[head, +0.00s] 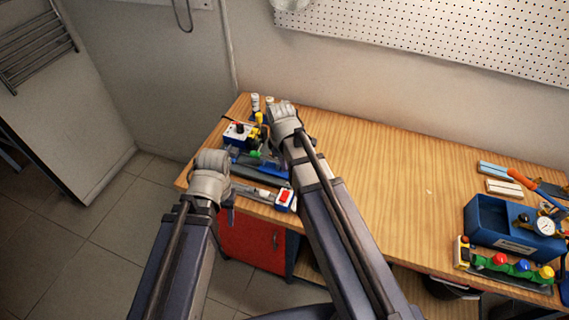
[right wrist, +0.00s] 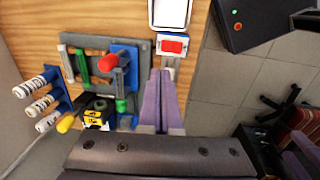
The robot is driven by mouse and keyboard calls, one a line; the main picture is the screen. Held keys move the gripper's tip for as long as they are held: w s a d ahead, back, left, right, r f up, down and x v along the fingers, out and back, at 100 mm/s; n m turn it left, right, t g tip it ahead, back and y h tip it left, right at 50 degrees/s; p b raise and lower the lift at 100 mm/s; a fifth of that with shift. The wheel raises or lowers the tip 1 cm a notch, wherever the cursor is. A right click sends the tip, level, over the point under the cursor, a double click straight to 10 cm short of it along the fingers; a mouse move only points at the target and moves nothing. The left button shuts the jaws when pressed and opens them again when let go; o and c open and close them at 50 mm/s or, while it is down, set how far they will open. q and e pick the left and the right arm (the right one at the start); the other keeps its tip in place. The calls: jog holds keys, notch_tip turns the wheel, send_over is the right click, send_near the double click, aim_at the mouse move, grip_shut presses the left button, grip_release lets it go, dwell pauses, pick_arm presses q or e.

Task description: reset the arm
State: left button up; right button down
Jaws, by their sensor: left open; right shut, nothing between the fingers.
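My left gripper (head: 231,205) is at the table's front left edge, mostly hidden behind its own wrist, and is open. My right gripper (head: 268,142) is over the left end of the table, partly hidden by its wrist. In the right wrist view its two purple fingers (right wrist: 160,100) are together with nothing between them. They are beside a blue fixture with a red knob (right wrist: 108,62) on a grey base. Whether the fingers touch anything cannot be told.
The wooden table (head: 390,170) is clear in the middle. A blue bin (head: 485,220), a pressure gauge (head: 545,226) and a row of coloured knobs (head: 505,264) are at the right. A red-switch box (head: 285,199) is near the front left edge. A red cabinet (head: 252,240) is below.

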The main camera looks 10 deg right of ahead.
jog(key=shift+f, duration=0.1)
dwell(0.3)
pick_arm(q)
notch_tip(320, 180, down, 10)
jog(key=b, duration=1)
pick_arm(e)
jog(key=s+a+f+m, duration=0.3)
jog(key=s+a+f, duration=0.1)
jog(key=s, duration=0.3)
jog(key=s+a+f+m+g, duration=0.1)
jog(key=s+a+f+m, duration=0.3)
jog(key=s+a+f, duration=0.1)
jog(key=shift+s+a+f, duration=0.15)
jog(key=shift+s+f, duration=0.4)
jog(key=shift+s, duration=0.7)
pick_arm(q)
jog(key=shift+f, duration=0.1)
